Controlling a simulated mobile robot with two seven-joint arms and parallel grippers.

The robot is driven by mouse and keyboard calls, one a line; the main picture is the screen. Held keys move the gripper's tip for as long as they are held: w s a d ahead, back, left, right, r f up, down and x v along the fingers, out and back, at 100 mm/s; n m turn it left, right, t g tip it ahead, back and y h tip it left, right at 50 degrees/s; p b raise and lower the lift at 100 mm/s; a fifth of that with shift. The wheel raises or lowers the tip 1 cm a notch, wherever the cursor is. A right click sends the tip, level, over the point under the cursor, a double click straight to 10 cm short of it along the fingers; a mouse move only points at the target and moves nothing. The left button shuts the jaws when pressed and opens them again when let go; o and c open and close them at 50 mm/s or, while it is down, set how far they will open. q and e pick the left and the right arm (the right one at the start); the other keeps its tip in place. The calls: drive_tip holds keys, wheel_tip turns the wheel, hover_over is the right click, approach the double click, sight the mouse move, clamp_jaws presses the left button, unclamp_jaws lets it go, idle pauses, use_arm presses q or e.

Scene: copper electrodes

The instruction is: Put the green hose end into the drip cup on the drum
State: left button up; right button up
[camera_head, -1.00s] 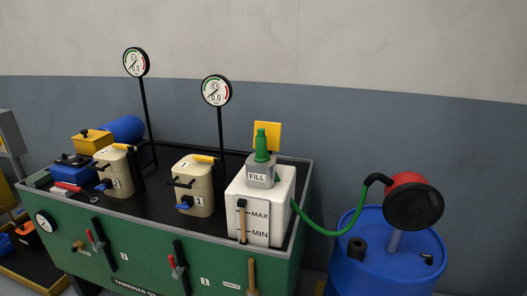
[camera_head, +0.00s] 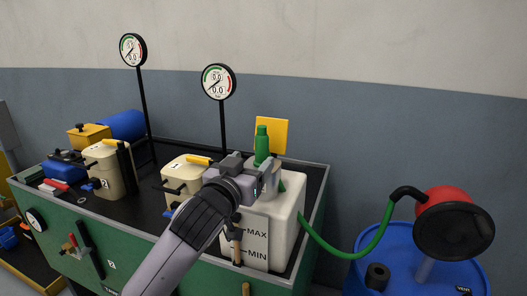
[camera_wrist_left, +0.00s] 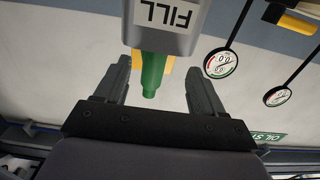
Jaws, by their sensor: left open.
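The green hose end (camera_head: 262,139) stands upright in the grey FILL neck on top of the white tank (camera_head: 288,212). My left gripper (camera_head: 270,177) is in front of that neck and hides most of it. In the left wrist view, which is upside down, the hose end (camera_wrist_left: 152,76) shows between the two spread fingers of my left gripper (camera_wrist_left: 158,66), with space on both sides. The FILL neck (camera_wrist_left: 165,25) is beyond it. The green hose runs from the tank's right side to the pump on the blue drum (camera_head: 408,262). The black drip cup (camera_head: 377,277) stands on the drum top. My right gripper is out of view.
The pump (camera_head: 455,223), with a red body and black disc, rises over the drum. Beige canisters (camera_head: 108,168) and a yellow plate (camera_head: 277,130) are near. The air above the drum's left part is clear.

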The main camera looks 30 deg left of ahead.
sight(259, 156)
use_arm(q)
drive_tip(key=x, duration=0.4)
drive_tip(key=shift+d+r+p, duration=0.25)
drive_tip(key=shift+d+p, duration=0.1)
drive_tip(key=shift+p, duration=0.05)
drive_tip(key=shift+w+a, duration=0.2)
drive_tip(key=shift+w, duration=0.5)
drive_tip(key=c, duration=1.1)
